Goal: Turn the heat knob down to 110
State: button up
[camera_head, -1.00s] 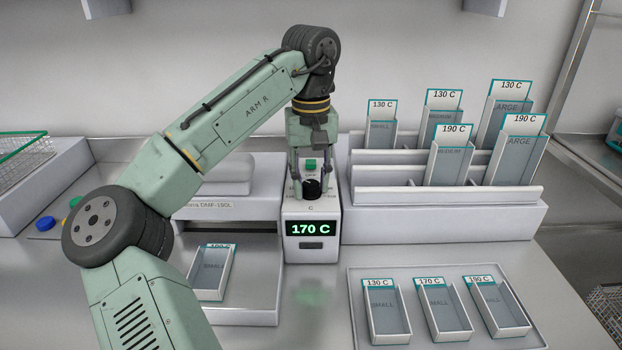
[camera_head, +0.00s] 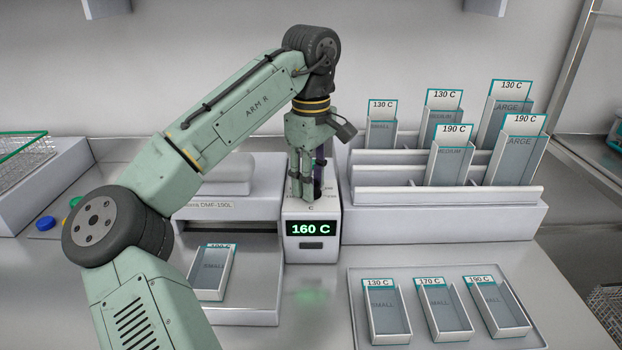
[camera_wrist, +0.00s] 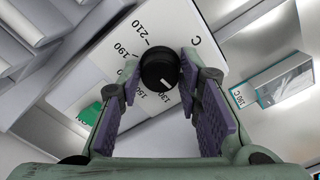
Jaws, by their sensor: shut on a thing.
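The heat knob (camera_wrist: 160,70) is a round black dial on top of a white control box. The box's front display (camera_head: 311,228) reads 160 C in green. My gripper (camera_head: 312,190) points down over the box and hides most of the knob in the head view. In the wrist view my gripper (camera_wrist: 160,75) has its purple-padded fingers on either side of the knob, shut on it. Scale marks such as 150, 190 and 210 show around the knob, and a white pointer line is on its face. Part of the scale is hidden by the fingers.
A white rack (camera_head: 450,213) with several labelled sleeves stands close to the right of the box. A tray (camera_head: 352,300) with three small sleeves lies at front right. A low tray with one small sleeve (camera_head: 213,272) is at left. Clear counter lies before the box.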

jog(key=shift+s+f, duration=0.1)
dwell(0.5)
jog(key=o, duration=1.2)
jog(key=shift+r, duration=0.2)
notch_tip(320, 180, up, 12)
jog(key=shift+f, duration=0.1)
jog(key=shift+f, duration=0.1)
